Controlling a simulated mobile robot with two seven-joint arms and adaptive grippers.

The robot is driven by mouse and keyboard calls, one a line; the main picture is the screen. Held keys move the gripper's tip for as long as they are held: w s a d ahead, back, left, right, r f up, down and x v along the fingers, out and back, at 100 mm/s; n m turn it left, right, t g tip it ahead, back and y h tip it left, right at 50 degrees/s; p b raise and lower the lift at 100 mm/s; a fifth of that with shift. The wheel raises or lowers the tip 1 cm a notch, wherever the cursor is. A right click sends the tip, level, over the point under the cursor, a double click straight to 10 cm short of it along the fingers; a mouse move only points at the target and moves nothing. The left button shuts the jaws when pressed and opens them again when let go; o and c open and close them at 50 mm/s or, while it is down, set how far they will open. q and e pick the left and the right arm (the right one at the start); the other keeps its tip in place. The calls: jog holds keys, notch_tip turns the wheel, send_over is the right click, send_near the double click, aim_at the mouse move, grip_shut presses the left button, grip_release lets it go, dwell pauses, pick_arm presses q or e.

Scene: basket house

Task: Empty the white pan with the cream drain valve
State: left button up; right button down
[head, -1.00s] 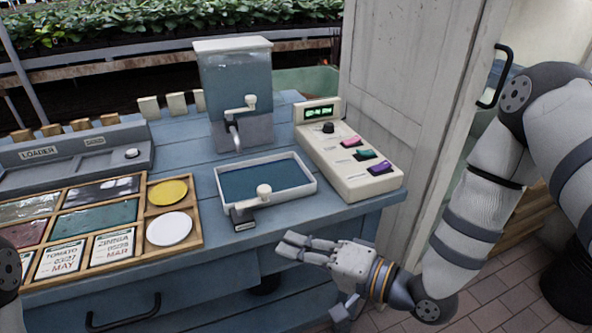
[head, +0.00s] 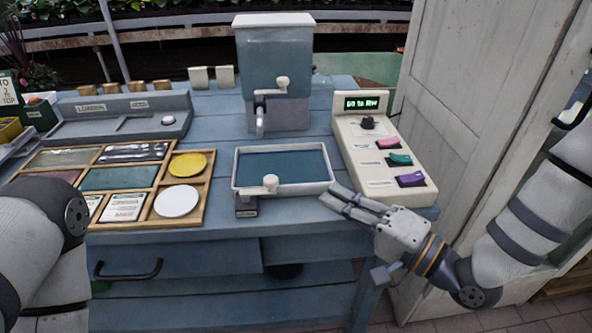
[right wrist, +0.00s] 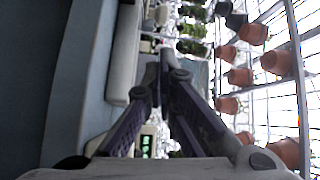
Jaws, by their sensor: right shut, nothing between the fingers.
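The white pan (head: 240,180) sits on the blue bench and holds dark blue-green liquid. The cream drain valve knob (head: 270,183) is at the pan's front edge, left of its middle, beside a dark grey bracket (head: 246,205). My right gripper (head: 328,193) is shut and empty, just off the pan's front right corner, with its fingers pointing left toward the pan. In the right wrist view its fingers (right wrist: 165,65) meet. My left arm shows at the lower left, but its gripper is out of view.
A clear tank (head: 273,60) with its own cream tap (head: 282,84) stands behind the pan. A control box (head: 385,160) with a green display stands to the right. A wooden tray (head: 148,195) with compartments and discs lies to the left. A door (head: 480,120) is at the right.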

aim_at(259, 189)
jog(key=shift+w+a, duration=0.1)
jog(key=x, duration=0.9)
jog(key=shift+w+a, duration=0.2)
jog(key=shift+w, duration=0.1)
